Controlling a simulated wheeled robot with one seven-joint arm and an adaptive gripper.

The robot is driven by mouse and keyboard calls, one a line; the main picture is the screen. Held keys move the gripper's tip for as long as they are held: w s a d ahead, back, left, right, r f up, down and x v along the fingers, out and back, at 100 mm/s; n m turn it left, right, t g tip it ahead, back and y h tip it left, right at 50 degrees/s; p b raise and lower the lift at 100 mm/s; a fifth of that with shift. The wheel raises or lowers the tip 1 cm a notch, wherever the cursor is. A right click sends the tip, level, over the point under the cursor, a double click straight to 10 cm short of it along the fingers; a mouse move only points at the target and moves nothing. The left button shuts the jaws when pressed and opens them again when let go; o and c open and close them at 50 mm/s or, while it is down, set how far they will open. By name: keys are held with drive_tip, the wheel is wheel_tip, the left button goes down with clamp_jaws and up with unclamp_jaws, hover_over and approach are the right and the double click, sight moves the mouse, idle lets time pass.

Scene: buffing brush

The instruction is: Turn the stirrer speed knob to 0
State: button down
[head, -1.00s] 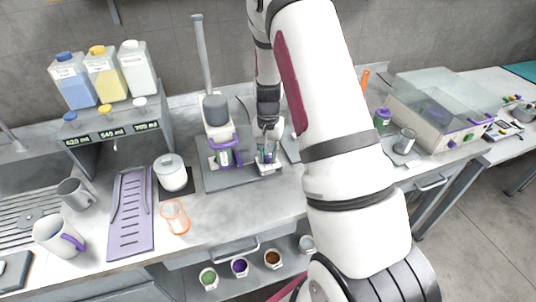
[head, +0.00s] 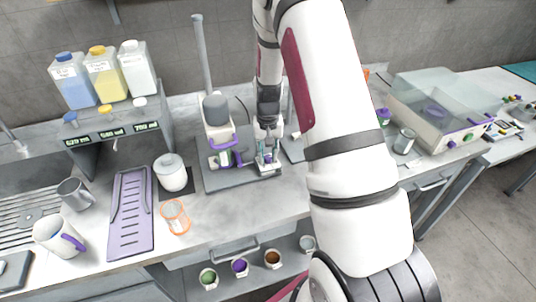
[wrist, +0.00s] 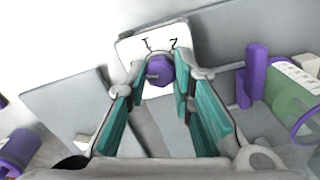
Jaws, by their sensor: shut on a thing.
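The purple stirrer speed knob (wrist: 160,70) sits on a white control face (wrist: 190,38) with dark dial marks around it. The knob's setting is too small to read. My gripper (wrist: 161,78) is shut on the knob, with a teal-padded finger on each side of it. In the head view, my gripper (head: 266,153) points down at the front right of the stirrer's base. The stirrer (head: 216,113) has a grey-and-white head with a purple handle. The knob itself is hidden by my gripper there.
The stirrer's grey base plate (head: 222,183) and tall post (head: 202,55) are close by. A white lidded pot (head: 171,174) and an orange-rimmed beaker (head: 175,217) stand to the left.

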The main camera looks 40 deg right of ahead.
sight(268, 157)
drive_tip(key=c, duration=1.4)
unclamp_jaws()
drive_tip(key=shift+o, duration=0.2)
drive_tip(key=shift+r, duration=0.1)
wheel_tip(268, 157, up, 12)
drive_tip(key=s+a+r+n+t, duration=0.2)
drive_tip(key=s+a+r, duration=0.5)
drive_tip(key=r, duration=0.2)
drive_tip(key=s+a+r+n+t, duration=0.2)
drive_tip(key=s+a+r, duration=0.45)
drive_tip(key=r, duration=0.35)
drive_tip(key=s+a+n, duration=0.1)
drive_tip(key=s+a, duration=0.1)
drive_tip(key=s, duration=0.2)
drive_tip(key=s+a+r+n+t, duration=0.1)
drive_tip(key=s+a, duration=0.1)
drive_tip(key=s, duration=0.3)
drive_tip(key=shift+a+r+n+t+b, duration=0.15)
drive_tip(key=shift+a+n+t+b, duration=0.15)
drive_tip(key=shift+b, duration=0.1)
